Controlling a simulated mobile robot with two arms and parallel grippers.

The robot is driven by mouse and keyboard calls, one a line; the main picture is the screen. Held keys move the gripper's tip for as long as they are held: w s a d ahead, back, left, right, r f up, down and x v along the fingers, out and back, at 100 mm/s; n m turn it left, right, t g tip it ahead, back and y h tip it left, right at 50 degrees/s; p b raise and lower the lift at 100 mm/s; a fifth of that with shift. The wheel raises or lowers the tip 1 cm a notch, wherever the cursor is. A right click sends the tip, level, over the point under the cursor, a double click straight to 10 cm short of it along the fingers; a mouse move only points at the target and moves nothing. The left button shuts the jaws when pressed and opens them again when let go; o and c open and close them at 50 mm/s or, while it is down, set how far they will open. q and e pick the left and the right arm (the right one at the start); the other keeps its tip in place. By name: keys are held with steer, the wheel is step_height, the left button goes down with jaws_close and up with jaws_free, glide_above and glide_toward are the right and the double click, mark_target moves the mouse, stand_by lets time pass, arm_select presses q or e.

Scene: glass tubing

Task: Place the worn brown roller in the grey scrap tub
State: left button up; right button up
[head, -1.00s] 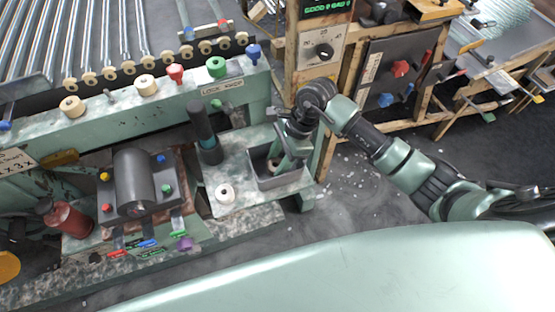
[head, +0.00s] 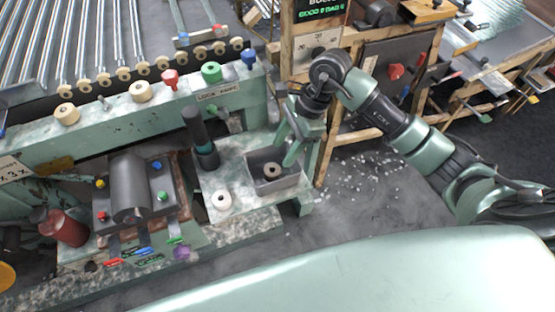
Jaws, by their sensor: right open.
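The worn brown roller (head: 272,170) lies inside the grey scrap tub (head: 292,183), on its floor, with its dark centre hole facing up. My right gripper (head: 290,150) is open above the tub's back edge, its green fingers apart from the roller and empty. My left gripper is not in view.
A cream roller (head: 222,200) stands on the shelf left of the tub, and a dark upright post (head: 202,140) stands behind it. A rail with coloured knobs (head: 211,72) runs along the back. A wooden-framed cabinet (head: 385,75) stands to the right.

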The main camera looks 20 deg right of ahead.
steer(key=v, duration=0.4)
steer(key=shift+d+r, duration=0.1)
steer(key=shift+r, duration=0.1)
